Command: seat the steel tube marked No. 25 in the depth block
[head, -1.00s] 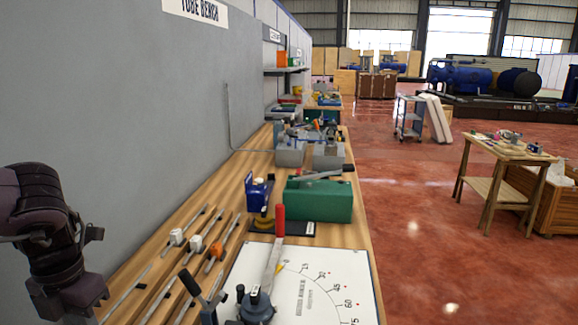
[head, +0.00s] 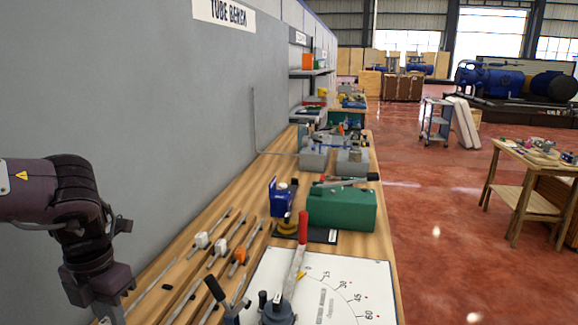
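Several thin steel tubes (head: 183,303) lie side by side on the wooden bench at the lower left. Some carry tags: two white ones (head: 201,240) and an orange one (head: 239,256). No number is readable, so I cannot tell which tube is No. 25. Two grey blocks (head: 314,157) stand farther along the bench; I cannot tell whether either is the depth block. My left gripper (head: 103,318) points down at the lower left, beside the tubes. Its fingertips are cut off by the bottom edge, so its opening and any contents are hidden. My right gripper is out of view.
A grey wall (head: 180,130) borders the bench's left side.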

